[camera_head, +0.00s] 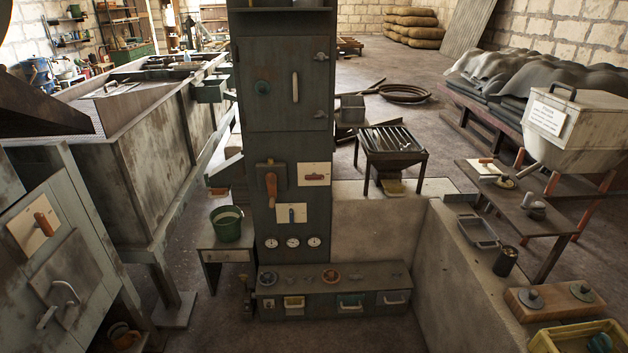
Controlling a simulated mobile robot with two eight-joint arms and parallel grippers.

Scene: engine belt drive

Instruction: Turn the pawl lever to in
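A tall dark column cabinet (288,140) stands in the middle. On its front, a wooden-handled lever (271,190) hangs down from a dark block. Right of it, a white plate (314,174) carries a small orange lever (314,177) lying about level. At the far left, a white plate on a grey machine carries an orange lever (43,224), tilted. The labels are too small to read, so I cannot tell which is the pawl lever. Neither of my grippers shows.
A low console (334,280) with knobs and drawers stands at the column's foot. A green bucket (227,222) sits on a small stand at its left. A low concrete wall (460,285) runs along the right. Bare floor shows left of the console.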

